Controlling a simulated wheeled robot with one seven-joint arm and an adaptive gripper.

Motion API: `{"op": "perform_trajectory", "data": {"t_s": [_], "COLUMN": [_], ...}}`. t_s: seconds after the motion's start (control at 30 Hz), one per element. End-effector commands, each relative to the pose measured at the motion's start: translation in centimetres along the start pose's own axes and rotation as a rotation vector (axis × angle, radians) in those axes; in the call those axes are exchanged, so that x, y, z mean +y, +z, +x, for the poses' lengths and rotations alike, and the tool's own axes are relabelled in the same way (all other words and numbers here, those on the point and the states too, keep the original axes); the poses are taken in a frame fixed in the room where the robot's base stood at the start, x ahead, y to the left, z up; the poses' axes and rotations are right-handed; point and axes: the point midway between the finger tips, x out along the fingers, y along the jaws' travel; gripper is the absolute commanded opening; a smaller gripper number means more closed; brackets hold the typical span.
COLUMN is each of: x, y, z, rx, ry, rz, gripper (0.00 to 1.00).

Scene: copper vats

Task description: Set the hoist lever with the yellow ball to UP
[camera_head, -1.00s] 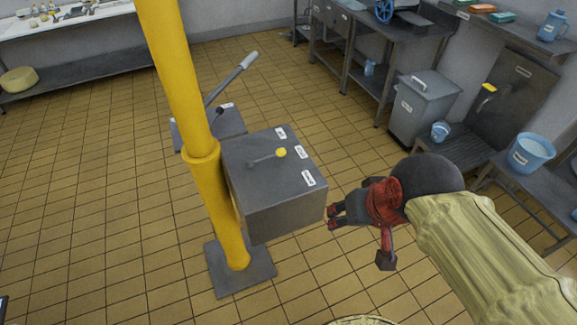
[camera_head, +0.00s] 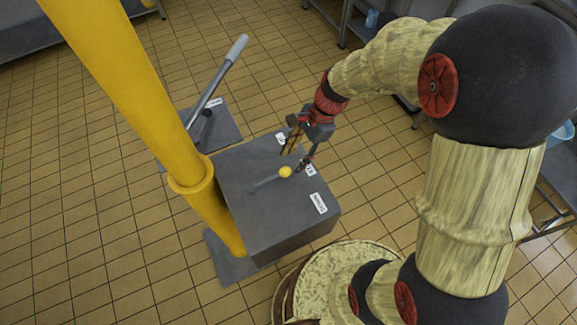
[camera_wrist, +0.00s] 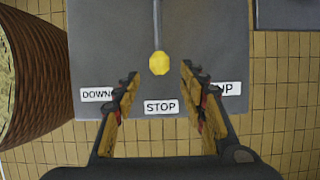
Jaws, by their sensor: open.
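The hoist lever (camera_head: 265,184) is a thin grey rod with a yellow ball (camera_head: 285,171), on top of a grey box (camera_head: 245,200). In the wrist view the yellow ball (camera_wrist: 158,63) lines up with the STOP label (camera_wrist: 161,107). The DOWN label (camera_wrist: 97,94) is to the left, and the UP label (camera_wrist: 228,88) to the right, partly covered by a finger. My gripper (camera_head: 294,162) is open close to the ball. In the wrist view my gripper (camera_wrist: 160,72) has its fingertips on either side of the ball, with gaps; their height against it is unclear.
A yellow post (camera_head: 125,80) stands against the left side of the box. Behind the box, a longer lever with a grey grip (camera_head: 237,47) leans up from a low grey base (camera_head: 221,128). The tiled floor (camera_head: 80,220) to the left is open.

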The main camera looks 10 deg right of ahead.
Motion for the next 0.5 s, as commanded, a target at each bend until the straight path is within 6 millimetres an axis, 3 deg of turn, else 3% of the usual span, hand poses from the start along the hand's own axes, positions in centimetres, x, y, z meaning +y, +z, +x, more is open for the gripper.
{"op": "perform_trajectory", "data": {"t_s": [0.2, 0.5], "x": [0.1, 0.0], "y": [0.0, 0.0], "z": [3.6, 5.6], "rx": [0.0, 0.001], "ry": [0.002, 0.0], "rz": [-0.003, -0.003], "gripper": [0.42, 0.42]}}
